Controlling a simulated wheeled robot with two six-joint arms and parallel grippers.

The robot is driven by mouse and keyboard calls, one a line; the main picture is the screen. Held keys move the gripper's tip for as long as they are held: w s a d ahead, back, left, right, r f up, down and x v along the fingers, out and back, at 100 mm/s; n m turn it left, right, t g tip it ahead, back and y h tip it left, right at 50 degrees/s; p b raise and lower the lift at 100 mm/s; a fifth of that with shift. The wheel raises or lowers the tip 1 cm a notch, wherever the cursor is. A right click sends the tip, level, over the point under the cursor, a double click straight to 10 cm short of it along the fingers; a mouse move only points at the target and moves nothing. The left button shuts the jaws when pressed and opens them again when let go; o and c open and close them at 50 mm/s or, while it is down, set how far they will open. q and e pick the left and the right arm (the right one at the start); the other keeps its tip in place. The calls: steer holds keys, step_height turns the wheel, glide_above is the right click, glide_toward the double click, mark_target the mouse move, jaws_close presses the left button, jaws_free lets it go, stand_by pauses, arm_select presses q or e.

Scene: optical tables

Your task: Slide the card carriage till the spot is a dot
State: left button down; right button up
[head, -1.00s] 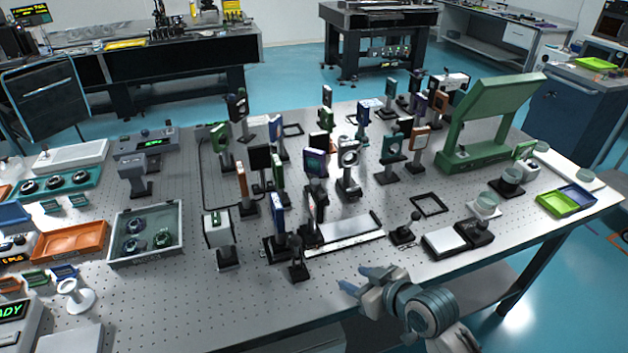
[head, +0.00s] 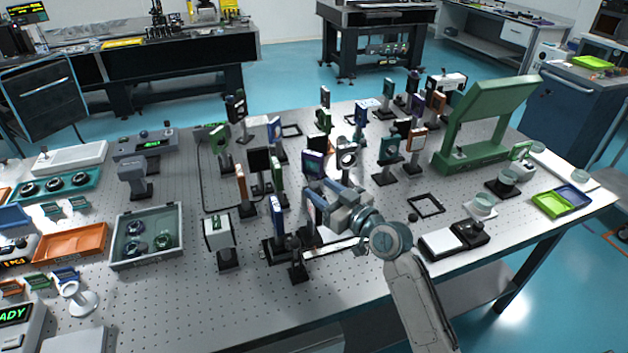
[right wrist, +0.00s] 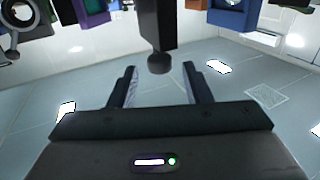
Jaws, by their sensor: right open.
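My right gripper (head: 318,208) reaches in over the rail in the middle of the table, fingers pointing left. In the right wrist view its two fingers (right wrist: 160,78) are apart, and a dark post with a round knob (right wrist: 159,62) shows between and just beyond their tips. I cannot tell whether they touch it. The rail (head: 335,249) has a pale strip along its front; my gripper hides much of it and the carriage on it. A blue upright plate (head: 277,216) stands at the rail's left end. I cannot make out the spot. My left gripper is not in view.
Several post-mounted optics crowd the table behind the rail, including a ring-shaped mount (head: 346,160). A short dark post (head: 297,262) stands in front of the rail. A black square frame (head: 426,205) lies to the right.

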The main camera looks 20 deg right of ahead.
mark_target(318, 188)
steer(key=shift+p+x, duration=0.3)
steer(key=shift+x, duration=1.35)
jaws_close()
steer(key=shift+d+f+b, duration=0.15)
steer(key=shift+d+b, duration=0.5)
steer(key=shift+d, duration=0.05)
steer(key=shift+d+b, duration=0.3)
steer(key=shift+d, duration=0.65)
jaws_free()
steer(key=shift+a, duration=0.15)
